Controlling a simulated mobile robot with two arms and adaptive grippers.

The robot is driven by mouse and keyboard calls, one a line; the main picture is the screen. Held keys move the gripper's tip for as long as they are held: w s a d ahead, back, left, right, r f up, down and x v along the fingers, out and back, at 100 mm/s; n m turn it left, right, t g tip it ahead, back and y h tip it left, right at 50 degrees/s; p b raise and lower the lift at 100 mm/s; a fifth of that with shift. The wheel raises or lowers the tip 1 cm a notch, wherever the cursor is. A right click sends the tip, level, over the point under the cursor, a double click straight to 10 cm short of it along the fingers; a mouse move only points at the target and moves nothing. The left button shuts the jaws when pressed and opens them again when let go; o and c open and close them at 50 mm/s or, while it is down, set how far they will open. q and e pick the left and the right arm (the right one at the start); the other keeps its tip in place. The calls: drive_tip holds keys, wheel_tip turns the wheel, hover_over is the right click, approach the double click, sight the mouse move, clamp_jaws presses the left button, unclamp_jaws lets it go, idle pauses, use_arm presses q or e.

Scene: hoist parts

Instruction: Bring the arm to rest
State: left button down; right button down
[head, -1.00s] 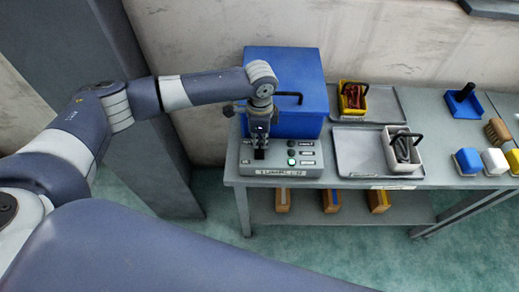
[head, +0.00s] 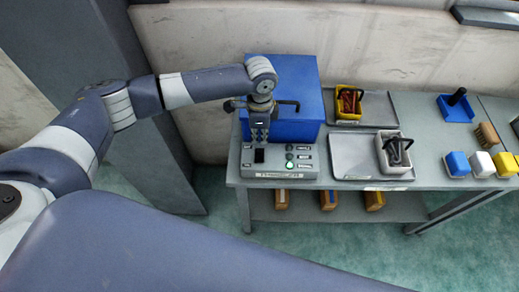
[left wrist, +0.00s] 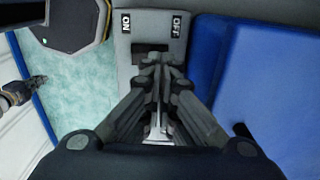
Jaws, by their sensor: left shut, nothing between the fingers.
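My left gripper (head: 259,137) is over the grey control box (head: 262,173) at the left end of the table, in front of the blue box (head: 300,75). In the left wrist view its fingers (left wrist: 158,125) are together with nothing between them. They point at the panel (left wrist: 150,28) with the ON and OFF labels. A black switch (head: 259,155) and a lit green button (head: 290,165) show on the control box. In the head view the fingertips appear just above the switch; contact cannot be told.
A yellow bin (head: 348,101) and a white bin (head: 393,156) stand on grey trays to the right. A blue dustpan-like tray (head: 457,105), a brush (head: 487,134) and several coloured blocks lie farther right. Small boxes (head: 328,200) sit on the lower shelf.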

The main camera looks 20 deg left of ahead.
use_arm(q)
drive_tip(key=shift+r+p, duration=0.65)
drive_tip(key=shift+r, duration=0.25)
drive_tip(key=shift+f, duration=0.1)
